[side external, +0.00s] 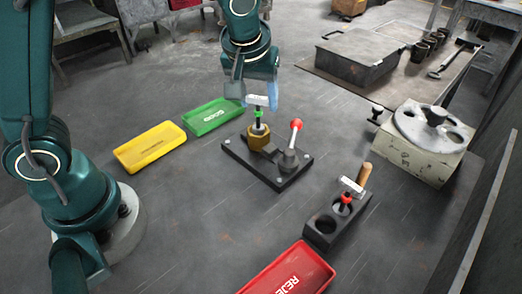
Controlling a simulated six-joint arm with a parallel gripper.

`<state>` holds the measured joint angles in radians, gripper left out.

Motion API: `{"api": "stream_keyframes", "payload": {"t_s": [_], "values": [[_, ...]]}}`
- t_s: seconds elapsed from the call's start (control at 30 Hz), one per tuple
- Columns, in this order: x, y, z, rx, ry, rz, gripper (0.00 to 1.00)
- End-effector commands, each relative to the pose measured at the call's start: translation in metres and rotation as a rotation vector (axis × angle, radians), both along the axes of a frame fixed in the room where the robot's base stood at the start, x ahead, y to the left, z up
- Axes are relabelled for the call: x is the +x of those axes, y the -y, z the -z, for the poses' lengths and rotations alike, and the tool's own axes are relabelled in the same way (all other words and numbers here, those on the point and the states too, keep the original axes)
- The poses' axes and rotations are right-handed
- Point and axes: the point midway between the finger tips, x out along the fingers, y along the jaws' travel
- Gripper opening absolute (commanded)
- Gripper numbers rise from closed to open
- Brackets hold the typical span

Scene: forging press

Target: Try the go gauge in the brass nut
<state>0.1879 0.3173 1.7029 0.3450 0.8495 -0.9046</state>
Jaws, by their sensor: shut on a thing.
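My gripper (255,92) points down over the black fixture plate (235,150), its pale fingers shut on the go gauge. The go gauge (258,113) is upright, with a white crossbar tag on top and a green band. Its lower end meets the top of the brass nut (257,140); I cannot tell whether it is inside the bore or how deep. The hexagonal brass nut sits on the fixture plate beside a grey clamp with a red-knobbed lever (296,125).
A second gauge with a red band (346,198) stands in a black holder (322,232), near a wooden handle (364,174). A green tray (213,116), yellow tray (150,147) and red tray (290,272) lie around. A pale block with a round dial (430,155) stands right.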

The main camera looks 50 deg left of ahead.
Motion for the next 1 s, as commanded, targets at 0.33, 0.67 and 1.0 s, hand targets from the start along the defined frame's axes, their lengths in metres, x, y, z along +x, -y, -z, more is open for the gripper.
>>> {"api": "stream_keyframes", "payload": {"t_s": [0.33,0.67,1.0], "values": [[0.0,0.0,-0.011,0.0,0.002,-0.001,0.0],[0.0,0.0,-0.02,0.0,0.002,-0.001,0.0],[0.0,0.0,-0.027,0.0,0.002,-0.001,0.0]]}}
